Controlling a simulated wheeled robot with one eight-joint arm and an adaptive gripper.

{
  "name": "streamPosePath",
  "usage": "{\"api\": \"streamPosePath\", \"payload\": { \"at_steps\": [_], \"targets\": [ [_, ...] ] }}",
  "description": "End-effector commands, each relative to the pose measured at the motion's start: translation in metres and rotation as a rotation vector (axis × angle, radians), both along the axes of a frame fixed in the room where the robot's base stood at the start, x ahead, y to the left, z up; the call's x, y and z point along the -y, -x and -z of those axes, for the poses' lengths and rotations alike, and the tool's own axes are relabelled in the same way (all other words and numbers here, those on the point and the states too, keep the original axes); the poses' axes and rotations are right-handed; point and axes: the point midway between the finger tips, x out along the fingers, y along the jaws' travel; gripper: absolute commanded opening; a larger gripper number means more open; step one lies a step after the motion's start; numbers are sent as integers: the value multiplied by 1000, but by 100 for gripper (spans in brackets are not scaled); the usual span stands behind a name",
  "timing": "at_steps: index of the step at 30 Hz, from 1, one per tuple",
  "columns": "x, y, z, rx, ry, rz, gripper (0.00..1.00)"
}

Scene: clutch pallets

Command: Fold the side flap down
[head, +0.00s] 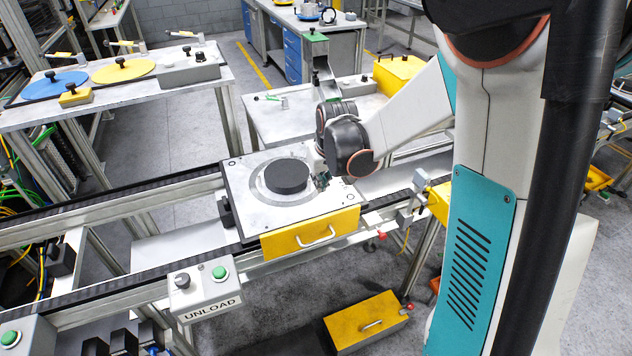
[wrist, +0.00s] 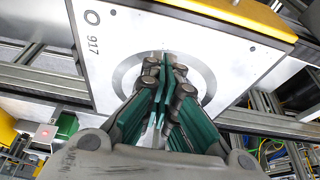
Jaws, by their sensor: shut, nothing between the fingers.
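The pallet (head: 240,185) is a pale metal plate on the conveyor rails, with a round black disc (head: 286,176) in a grey ring at its middle. A yellow panel (head: 285,242) with a pale handle, which looks like the side flap, faces the front and hangs below the plate's front edge. Its yellow edge shows at the top of the wrist view (wrist: 240,15). My gripper (head: 323,182) is shut and empty above the plate, right of the disc and behind the panel. In the wrist view its fingers (wrist: 168,65) cover much of the ring.
A grey UNLOAD box (head: 203,290) with a green button stands in front of the rail. Another yellow box (head: 366,322) with a handle is low at the front. Red-tipped fittings (head: 383,236) sit on the rail to the right. A table (head: 125,95) stands at the back left.

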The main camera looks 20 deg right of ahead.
Motion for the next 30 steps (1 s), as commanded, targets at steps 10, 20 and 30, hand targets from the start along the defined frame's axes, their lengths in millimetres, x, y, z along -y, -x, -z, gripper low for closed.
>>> {"api": "streamPosePath", "payload": {
  "at_steps": [10,20,30],
  "targets": [
    [0,-21,60,1,0,0,0],
    [0,2,72,1,0,0,0],
    [0,15,71,1,0,0,0]
  ]
}}
